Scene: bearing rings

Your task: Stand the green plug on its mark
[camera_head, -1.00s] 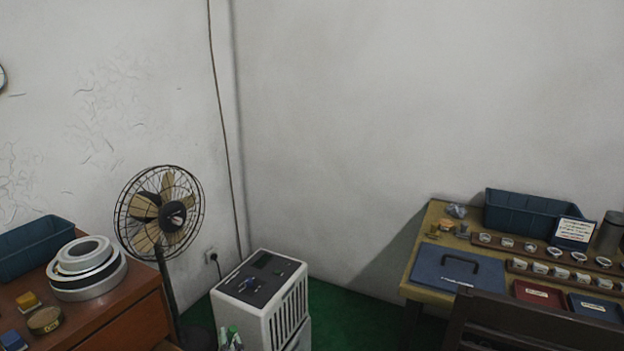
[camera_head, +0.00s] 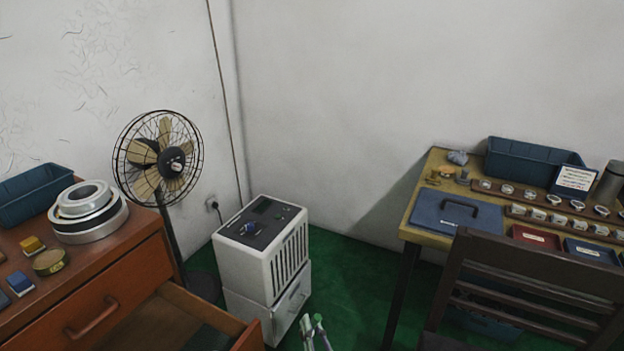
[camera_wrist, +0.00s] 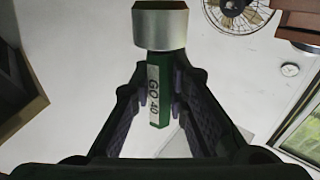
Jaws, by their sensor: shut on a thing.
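The green plug (camera_wrist: 160,103) has a white label reading "GO 40" and a wide silver metal end (camera_wrist: 160,27). My gripper (camera_wrist: 160,100) is shut on its green part in the wrist view, one finger on each side. The metal end sticks out beyond the fingertips. In the head view, only a small part of my gripper (camera_head: 315,332) shows at the bottom edge, with a bit of green at its tip, over the green floor. I cannot make out the plug's mark in these frames.
A wooden table (camera_head: 427,237) at right holds a blue case (camera_head: 456,214), blue bin, rings and small trays, with a chair (camera_head: 530,290) in front. A red-brown cabinet (camera_head: 130,290) with a drawer pulled out stands left. A fan (camera_head: 160,160) and white unit (camera_head: 262,260) stand between.

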